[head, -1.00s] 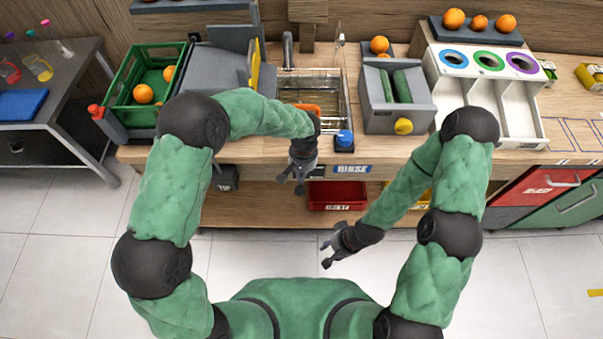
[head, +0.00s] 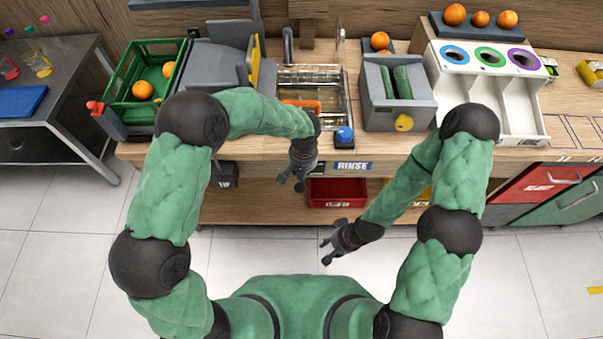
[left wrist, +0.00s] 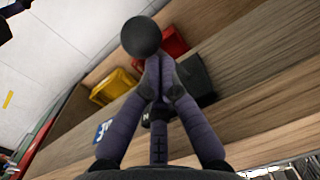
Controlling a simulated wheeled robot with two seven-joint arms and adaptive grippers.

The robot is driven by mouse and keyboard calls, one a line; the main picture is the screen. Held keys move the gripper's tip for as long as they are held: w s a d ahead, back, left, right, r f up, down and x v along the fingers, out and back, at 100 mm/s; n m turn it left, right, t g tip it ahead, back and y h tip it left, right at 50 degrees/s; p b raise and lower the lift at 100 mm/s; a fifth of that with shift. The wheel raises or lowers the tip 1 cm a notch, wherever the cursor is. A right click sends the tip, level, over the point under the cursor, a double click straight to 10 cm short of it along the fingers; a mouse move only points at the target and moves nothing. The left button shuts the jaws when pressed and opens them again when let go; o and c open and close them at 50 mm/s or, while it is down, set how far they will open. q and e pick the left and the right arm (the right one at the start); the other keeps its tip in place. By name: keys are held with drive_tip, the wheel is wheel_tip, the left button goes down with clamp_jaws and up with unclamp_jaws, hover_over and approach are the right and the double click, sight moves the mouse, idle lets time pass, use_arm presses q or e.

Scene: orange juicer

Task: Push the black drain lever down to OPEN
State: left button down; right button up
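My left gripper (head: 292,183) hangs just in front of the counter's front edge, below the sink. In the left wrist view its fingers (left wrist: 157,66) come together at the tips. A round black knob (left wrist: 141,36), which looks like the drain lever's end, shows just beyond these tips. I cannot tell whether the fingers touch it. The lever's shaft is not clearly seen, and the lever is not clearly made out in the head view. My right gripper (head: 328,248) is open and empty over the floor, away from the counter.
The sink (head: 325,84) has an orange item (head: 302,104) in it. A blue button (head: 345,134) and a RINSE label (head: 352,167) are right of my left gripper.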

sight(301, 185)
use_arm(q)
drive_tip(key=shift+s+f, duration=0.2)
drive_tip(key=shift+s, duration=0.05)
drive_tip(key=shift+s+f+b, duration=0.6)
drive_tip(key=shift+s+f, duration=0.15)
drive_tip(key=shift+f, duration=0.3)
drive_tip(key=shift+s+f, duration=0.2)
drive_tip(key=shift+w+r, duration=0.1)
drive_tip(key=shift+w, duration=0.05)
drive_tip(key=shift+r, duration=0.15)
drive_tip(key=shift+r+p, duration=0.4)
drive_tip(key=shift+r, duration=0.3)
